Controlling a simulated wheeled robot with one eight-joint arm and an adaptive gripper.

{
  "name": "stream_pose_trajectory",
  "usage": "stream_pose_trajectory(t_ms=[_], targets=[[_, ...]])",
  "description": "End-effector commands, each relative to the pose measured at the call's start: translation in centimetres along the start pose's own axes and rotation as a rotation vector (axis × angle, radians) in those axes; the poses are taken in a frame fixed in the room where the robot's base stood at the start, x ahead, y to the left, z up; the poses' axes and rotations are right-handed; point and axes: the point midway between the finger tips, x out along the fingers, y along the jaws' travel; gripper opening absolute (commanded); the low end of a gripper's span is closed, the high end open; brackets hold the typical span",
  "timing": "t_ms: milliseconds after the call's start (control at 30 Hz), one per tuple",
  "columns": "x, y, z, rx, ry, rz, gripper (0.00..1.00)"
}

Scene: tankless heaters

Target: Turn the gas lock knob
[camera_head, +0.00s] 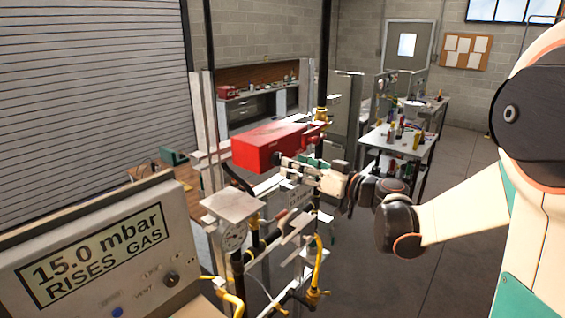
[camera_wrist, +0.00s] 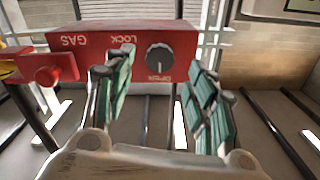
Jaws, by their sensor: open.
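The red gas lock box (camera_head: 268,143) is mounted on the pipe frame in the middle of the head view. In the wrist view, the box (camera_wrist: 97,56) appears upside down, with the lettering "GAS", "LOCK" and "OPEN". The round grey knob (camera_wrist: 159,58) with a pale pointer line sits on its face beside the "OPEN" lettering. My gripper (camera_wrist: 163,76) is open, its green-padded fingers spread to the left and right of the knob with visible gaps. In the head view, my gripper (camera_head: 298,165) is close to the box's face and the knob is hard to make out.
A red valve handle (camera_wrist: 48,75) stands beside the box in the wrist view. A grey panel (camera_head: 100,255) reading "15.0 mbar RISES GAS" is at the lower left. Yellow pipes (camera_head: 318,265) run below the box. A cluttered workbench (camera_head: 420,150) stands behind; floor at right is clear.

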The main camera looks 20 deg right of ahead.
Motion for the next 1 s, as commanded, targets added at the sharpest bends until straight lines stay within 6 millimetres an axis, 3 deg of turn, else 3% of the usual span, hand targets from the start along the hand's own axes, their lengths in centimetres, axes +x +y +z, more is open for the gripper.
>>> stream_pose_trajectory(t_ms=[100, 300, 700, 733, 900, 1000], targets=[[2.3, -0.1, 0.0, 0.0, -0.001, -0.003, 0.51], [4.6, 0.0, 0.0, 0.0, -0.001, -0.002, 0.51], [5.3, 0.0, 0.0, 0.0, 0.0, 0.0, 0.51], [5.3, 0.0, 0.0, 0.0, 0.0, 0.0, 0.49], [5.3, 0.0, 0.0, 0.0, 0.0, 0.0, 0.1], [5.3, 0.0, 0.0, 0.0, 0.0, 0.0, 0.07]])
